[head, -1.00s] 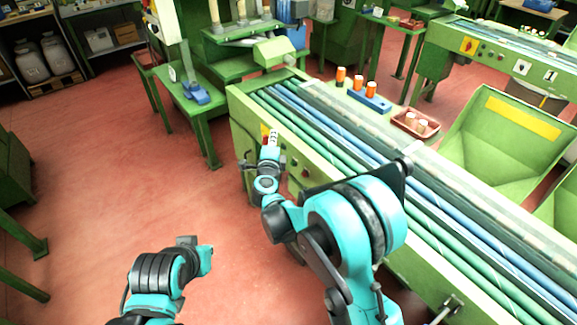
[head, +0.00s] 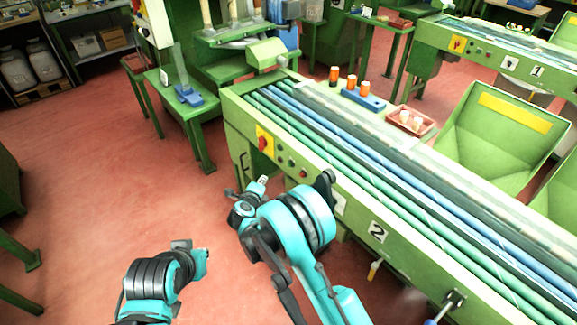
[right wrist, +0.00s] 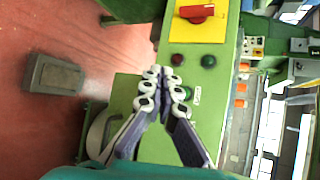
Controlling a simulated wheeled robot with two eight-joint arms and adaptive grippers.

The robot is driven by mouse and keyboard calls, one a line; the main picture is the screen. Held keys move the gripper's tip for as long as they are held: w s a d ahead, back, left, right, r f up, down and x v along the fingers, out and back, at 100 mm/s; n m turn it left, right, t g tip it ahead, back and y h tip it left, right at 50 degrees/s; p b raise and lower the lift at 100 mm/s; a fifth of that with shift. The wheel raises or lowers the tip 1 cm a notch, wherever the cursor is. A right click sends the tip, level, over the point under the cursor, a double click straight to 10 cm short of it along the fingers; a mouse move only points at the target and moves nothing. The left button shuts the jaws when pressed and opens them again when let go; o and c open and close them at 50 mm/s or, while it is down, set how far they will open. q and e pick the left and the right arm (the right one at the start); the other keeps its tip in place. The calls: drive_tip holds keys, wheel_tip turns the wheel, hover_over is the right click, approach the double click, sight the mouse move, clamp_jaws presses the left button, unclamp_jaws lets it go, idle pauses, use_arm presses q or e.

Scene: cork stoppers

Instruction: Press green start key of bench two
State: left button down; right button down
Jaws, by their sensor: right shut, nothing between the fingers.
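Bench two is the long green roller bench (head: 405,250), with a "2" plate (head: 378,232) on its side. Near its left end is a red rotary switch on yellow (head: 264,141), also in the right wrist view (right wrist: 195,13). Beside it in that view are a red key (right wrist: 177,59) and a green key (right wrist: 208,61). My right gripper (head: 263,180) is shut and empty, in front of the panel; its fingertips (right wrist: 163,82) appear just below the keys in the wrist view. Contact cannot be told. My left gripper is not visible.
An orange-capped blue rack (head: 362,98) and a reddish tray (head: 410,121) stand on the bench's far side. A small green table (head: 180,105) stands to the left. A handle (head: 453,300) juts out at lower right.

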sight(290, 164)
drive_tip(key=w+d, duration=0.5)
drive_tip(key=d, duration=0.2)
drive_tip(key=shift+p, duration=0.3)
drive_tip(key=shift+w, duration=0.1)
drive_tip(key=shift+d, duration=0.15)
idle(1.1)
drive_tip(key=shift+w+d, duration=0.2)
drive_tip(key=shift+d, duration=0.05)
drive_tip(key=shift+w+d+b, duration=0.3)
drive_tip(key=shift+d+b, duration=0.05)
drive_tip(key=shift+d, duration=0.05)
idle(0.8)
drive_tip(key=shift+s+a, duration=0.1)
drive_tip(key=shift+a, duration=0.05)
drive_tip(key=shift+s+a, duration=0.45)
drive_tip(key=shift+a, duration=0.15)
drive_tip(key=shift+b, duration=0.3)
